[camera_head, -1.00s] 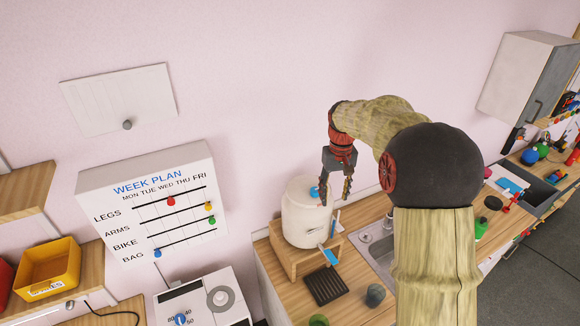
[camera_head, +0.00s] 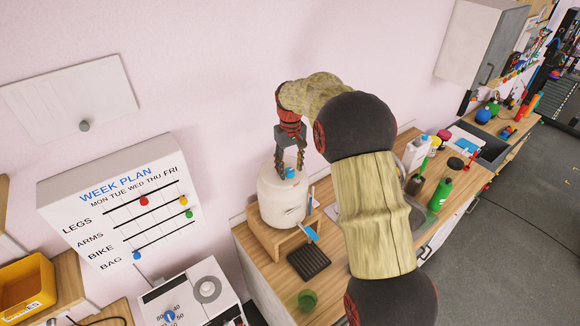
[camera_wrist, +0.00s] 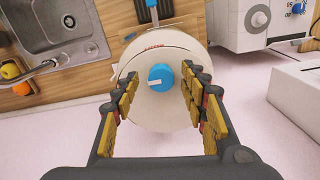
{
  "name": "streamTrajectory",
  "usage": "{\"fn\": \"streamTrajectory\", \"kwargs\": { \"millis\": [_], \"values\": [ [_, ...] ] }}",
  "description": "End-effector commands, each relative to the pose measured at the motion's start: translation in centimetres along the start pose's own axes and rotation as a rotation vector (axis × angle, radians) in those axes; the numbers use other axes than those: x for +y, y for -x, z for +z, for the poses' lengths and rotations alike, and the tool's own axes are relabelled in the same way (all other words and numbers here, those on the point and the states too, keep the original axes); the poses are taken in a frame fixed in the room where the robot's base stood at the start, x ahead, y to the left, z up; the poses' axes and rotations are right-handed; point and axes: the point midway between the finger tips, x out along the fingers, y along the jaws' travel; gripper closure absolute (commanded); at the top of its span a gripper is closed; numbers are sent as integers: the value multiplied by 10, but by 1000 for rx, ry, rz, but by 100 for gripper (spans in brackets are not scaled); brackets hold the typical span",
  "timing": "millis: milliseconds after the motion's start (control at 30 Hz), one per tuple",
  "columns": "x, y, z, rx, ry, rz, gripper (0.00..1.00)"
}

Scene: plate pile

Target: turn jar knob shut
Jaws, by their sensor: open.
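A white jar (camera_head: 282,204) stands on a wooden stand (camera_head: 262,236) on the counter. A blue knob (camera_wrist: 160,78) with a white pointer mark sits on top of the jar; it also shows in the head view (camera_head: 290,173). My gripper (camera_wrist: 160,90) is open, with one finger on each side of the knob and a gap between each finger and the knob. In the head view my gripper (camera_head: 289,172) is above the jar top, pointing down. Whether the fingertips reach down to the knob's height is hard to tell.
A blue-handled part (camera_head: 310,232) sticks out at the jar's front. A black rack (camera_head: 308,261) and a green cup (camera_head: 307,299) are on the counter in front. A week plan board (camera_head: 120,205) hangs at the left. A sink (camera_wrist: 62,25) is beside the stand.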

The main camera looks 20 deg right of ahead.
Motion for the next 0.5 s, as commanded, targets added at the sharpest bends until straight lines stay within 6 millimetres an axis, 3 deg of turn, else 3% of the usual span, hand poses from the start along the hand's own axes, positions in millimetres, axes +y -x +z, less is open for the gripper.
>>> {"fn": "streamTrajectory", "kwargs": {
  "millis": [300, 500],
  "values": [
    [0, -4, 0, 0, 0, 0, 56],
    [0, -3, 0, 0, 0, 0, 68]
  ]
}}
